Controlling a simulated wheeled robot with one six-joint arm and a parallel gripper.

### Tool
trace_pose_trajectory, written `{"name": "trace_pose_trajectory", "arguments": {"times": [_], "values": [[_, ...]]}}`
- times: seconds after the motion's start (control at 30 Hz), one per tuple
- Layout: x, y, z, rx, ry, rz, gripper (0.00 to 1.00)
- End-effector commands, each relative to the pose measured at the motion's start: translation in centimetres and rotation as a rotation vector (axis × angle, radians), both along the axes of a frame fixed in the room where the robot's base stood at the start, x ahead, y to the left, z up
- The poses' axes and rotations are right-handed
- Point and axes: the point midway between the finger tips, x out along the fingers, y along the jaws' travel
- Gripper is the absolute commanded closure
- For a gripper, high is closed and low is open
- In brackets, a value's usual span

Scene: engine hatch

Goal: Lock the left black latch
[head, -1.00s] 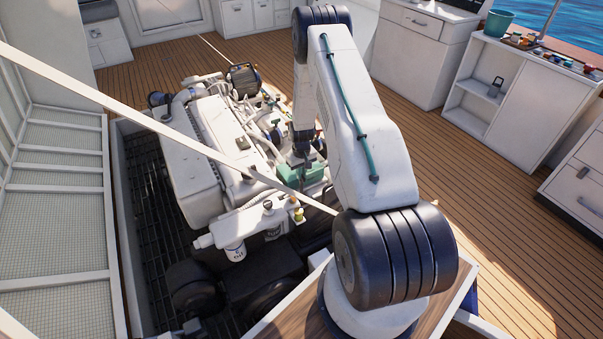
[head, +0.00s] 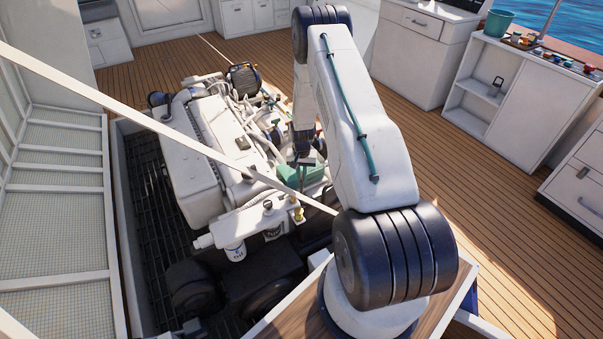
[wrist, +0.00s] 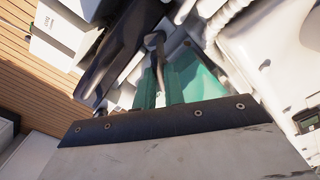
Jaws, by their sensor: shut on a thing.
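My gripper (wrist: 160,85) reaches into the wrist view from below with two narrow green fingers close together. It is shut on a small dark piece at the fingertips, which appears to be the black latch (wrist: 153,40). Its lower part is mostly covered by the fingers, so I cannot tell its lock position. A green housing (wrist: 205,82) lies just behind and right of the fingers. In the head view my gripper (head: 304,175) is low over the engine, beside the green housing (head: 291,173); the latch is too small and hidden to make out there.
The white engine (head: 205,155) with hoses and pipes crowds around my gripper. A dark bar (wrist: 115,45) lies close left of the fingers. The sunken hatch (head: 155,215) has a dark grate floor. A pale strap (head: 150,122) crosses the head view.

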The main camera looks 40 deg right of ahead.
Motion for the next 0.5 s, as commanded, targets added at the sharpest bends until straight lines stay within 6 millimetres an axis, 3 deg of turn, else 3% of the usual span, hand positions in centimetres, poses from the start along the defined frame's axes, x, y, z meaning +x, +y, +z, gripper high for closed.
{"name": "trace_pose_trajectory", "arguments": {"times": [0.5], "values": [[-0.01, 0.01, 0.03, 0.001, 0.001, -0.489, 1.00]]}}
